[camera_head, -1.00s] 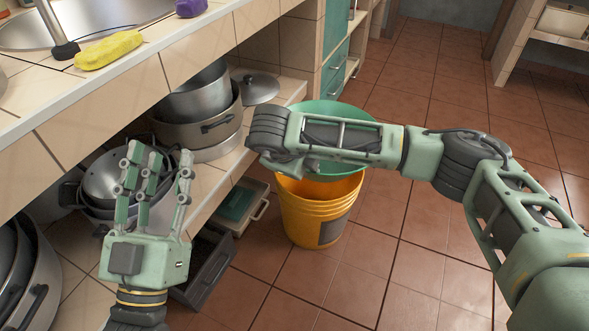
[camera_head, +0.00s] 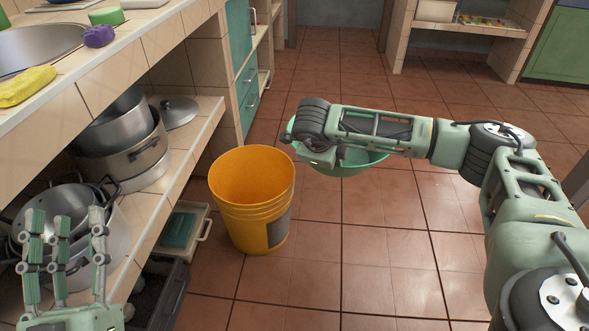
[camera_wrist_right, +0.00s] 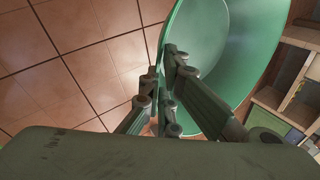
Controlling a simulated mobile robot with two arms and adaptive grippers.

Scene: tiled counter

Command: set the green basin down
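The green basin (camera_head: 362,164) is right of the yellow bucket, partly hidden behind my right forearm in the head view. In the right wrist view the basin (camera_wrist_right: 210,45) fills the upper middle, its rim between my right gripper's fingers (camera_wrist_right: 170,72). My right gripper is shut on that rim; its fingers are largely hidden in the head view. The basin seems to hang above the tiled floor, its height hard to judge. My left gripper (camera_head: 62,222) is open and empty at the lower left, fingers pointing up, in front of the lower shelf.
The yellow bucket (camera_head: 249,205) stands on the floor beside the shelf. Pots (camera_head: 125,150) fill the shelf under the counter. A grey crate (camera_head: 160,290) and a tray (camera_head: 186,228) are below. Tiled floor (camera_head: 400,255) is clear ahead and right.

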